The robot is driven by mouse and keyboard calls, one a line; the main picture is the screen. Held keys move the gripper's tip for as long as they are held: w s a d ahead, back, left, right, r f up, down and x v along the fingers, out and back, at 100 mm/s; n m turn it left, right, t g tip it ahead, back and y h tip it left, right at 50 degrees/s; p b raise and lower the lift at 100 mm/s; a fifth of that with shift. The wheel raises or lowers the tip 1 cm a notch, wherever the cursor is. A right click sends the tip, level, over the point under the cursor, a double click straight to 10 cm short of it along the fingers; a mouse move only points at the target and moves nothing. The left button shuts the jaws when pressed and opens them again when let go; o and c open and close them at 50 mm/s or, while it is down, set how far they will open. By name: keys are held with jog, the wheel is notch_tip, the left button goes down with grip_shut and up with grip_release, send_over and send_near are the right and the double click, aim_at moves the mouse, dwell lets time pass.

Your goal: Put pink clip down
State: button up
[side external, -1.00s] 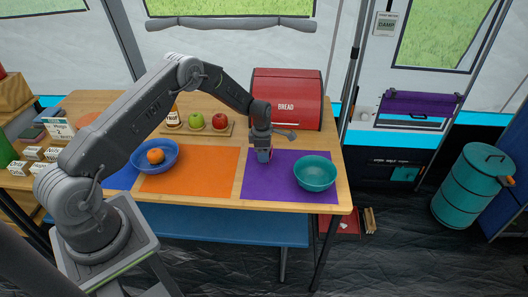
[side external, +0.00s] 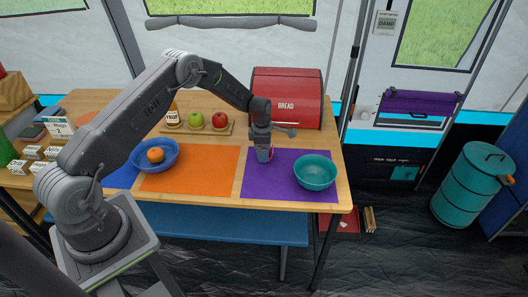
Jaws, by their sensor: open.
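My gripper (side external: 264,157) points down at the back left part of the purple mat (side external: 262,184). It is open, though its fingers look small and close together from here. A thin pink edge, probably the pink clip (side external: 272,154), shows at the right side of the fingers. Most of it is hidden by the gripper, and I cannot tell whether it rests on the mat or touches a finger.
A teal bowl (side external: 315,173) stands on the mat to the right of my gripper. A red bread box (side external: 290,95) is behind, and a wooden board (side external: 182,128) with fruit is at the back left. An orange mat (side external: 190,178) and a blue bowl (side external: 138,161) with an orange lie left.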

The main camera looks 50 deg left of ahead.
jog(key=s+d+r+m, duration=0.2)
jog(key=r, duration=0.6)
jog(key=s+d+r+m+t, duration=0.1)
jog(key=s+r+m, duration=0.15)
jog(key=r, duration=0.65)
jog(key=s+d+r+m, duration=0.1)
jog(key=d+r+m, duration=0.15)
jog(key=r, duration=0.55)
jog(key=s+d+r+m+t, duration=0.2)
jog(key=s+d+r+m, duration=0.3)
jog(key=s+r+m, duration=0.3)
jog(key=s+d+r+m+t, duration=0.1)
jog(key=s+d+m, duration=0.1)
jog(key=s+m, duration=0.4)
jog(key=s+d+r+m+t, duration=0.1)
jog(key=s+d+m, duration=0.2)
jog(key=s, duration=1.1)
jog(key=m, duration=0.3)
jog(key=shift+s+r, duration=0.15)
jog(key=shift+s, duration=0.1)
